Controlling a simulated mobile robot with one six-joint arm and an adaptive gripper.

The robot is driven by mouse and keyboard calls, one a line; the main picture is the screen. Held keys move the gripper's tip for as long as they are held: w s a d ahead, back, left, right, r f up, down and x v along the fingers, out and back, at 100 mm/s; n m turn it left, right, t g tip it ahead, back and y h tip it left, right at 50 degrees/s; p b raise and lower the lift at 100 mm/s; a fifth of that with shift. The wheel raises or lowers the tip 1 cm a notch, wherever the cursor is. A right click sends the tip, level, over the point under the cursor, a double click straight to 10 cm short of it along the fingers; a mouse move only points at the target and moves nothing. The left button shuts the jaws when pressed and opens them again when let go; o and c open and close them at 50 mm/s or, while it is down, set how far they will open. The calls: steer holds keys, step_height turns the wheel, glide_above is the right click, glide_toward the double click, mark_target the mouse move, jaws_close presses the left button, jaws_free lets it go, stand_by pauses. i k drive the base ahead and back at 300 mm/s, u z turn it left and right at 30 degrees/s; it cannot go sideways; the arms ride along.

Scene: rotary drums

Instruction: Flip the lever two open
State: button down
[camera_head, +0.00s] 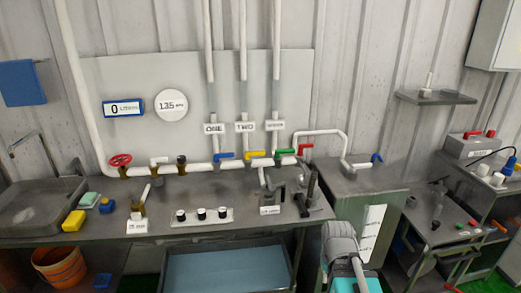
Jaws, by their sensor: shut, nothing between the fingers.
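Lever two is the yellow lever (255,154) on the white horizontal pipe (200,167) at the back of the bench. It lies about level, along the pipe, below the sign "TWO" (245,127) and its vertical pipe. A blue lever (225,155) sits to its left under the sign "ONE" (214,128), and a green lever (285,151) to its right under a third sign (275,125). Part of my own arm, grey and teal, shows at the bottom right of centre, well in front of the levers. I cannot make out my gripper in this view.
A red valve wheel (120,160) and a red lever (304,149) are on the same pipework. On the bench (200,195) in front stand a white strip with several knobs (202,216), a dark block (275,198) and an upright dark rod (312,187). A sink (40,205) is at left.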

mark_target(247, 154)
steer(key=u, duration=0.35)
steer(key=i, duration=0.95)
steer(key=u, duration=0.1)
